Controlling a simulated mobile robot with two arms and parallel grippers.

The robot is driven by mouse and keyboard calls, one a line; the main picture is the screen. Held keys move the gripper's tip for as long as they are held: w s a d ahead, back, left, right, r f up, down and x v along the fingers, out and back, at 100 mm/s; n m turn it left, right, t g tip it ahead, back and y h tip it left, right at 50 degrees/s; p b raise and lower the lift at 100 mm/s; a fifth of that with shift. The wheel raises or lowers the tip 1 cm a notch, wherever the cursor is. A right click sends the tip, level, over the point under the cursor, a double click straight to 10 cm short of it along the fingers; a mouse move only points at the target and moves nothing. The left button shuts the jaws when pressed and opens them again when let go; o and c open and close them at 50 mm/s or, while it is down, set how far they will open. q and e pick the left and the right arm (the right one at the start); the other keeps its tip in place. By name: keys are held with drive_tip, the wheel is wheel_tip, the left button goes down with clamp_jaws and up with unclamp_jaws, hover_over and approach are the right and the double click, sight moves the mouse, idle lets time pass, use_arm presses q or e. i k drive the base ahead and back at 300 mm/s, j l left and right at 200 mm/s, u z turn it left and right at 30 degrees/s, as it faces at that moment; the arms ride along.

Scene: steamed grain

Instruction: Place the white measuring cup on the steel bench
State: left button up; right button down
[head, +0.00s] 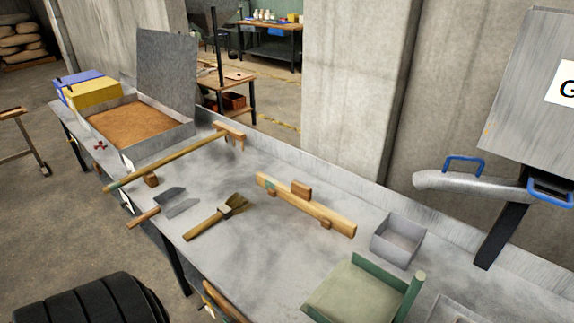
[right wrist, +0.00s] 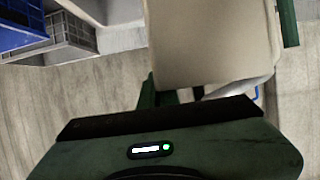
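I cannot make out a white measuring cup in the head view. In the right wrist view a large pale beige thing (right wrist: 208,40) with rounded lower corners fills the upper middle, close to the camera; I cannot tell whether it is the cup. The dark green body of my right gripper spans the bottom of that view. Its fingertips are not clear, so I cannot tell whether it grips the pale thing. The steel bench (head: 275,240) runs diagonally across the head view. Neither gripper shows clearly in the head view.
On the bench are a grain tray (head: 165,142), a wooden rake (head: 180,160), a brush (head: 218,213), a wooden bar (head: 308,207), a small grey box (head: 399,241) and a green-sided tray (head: 345,295). Bare steel lies between the brush and the bar. Crates (right wrist: 65,40) show upper left in the wrist view.

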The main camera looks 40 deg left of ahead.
sight(274, 250)
drive_tip(key=j, duration=1.6)
drive_tip(key=k+j, duration=0.1)
drive_tip(key=j, duration=1.55)
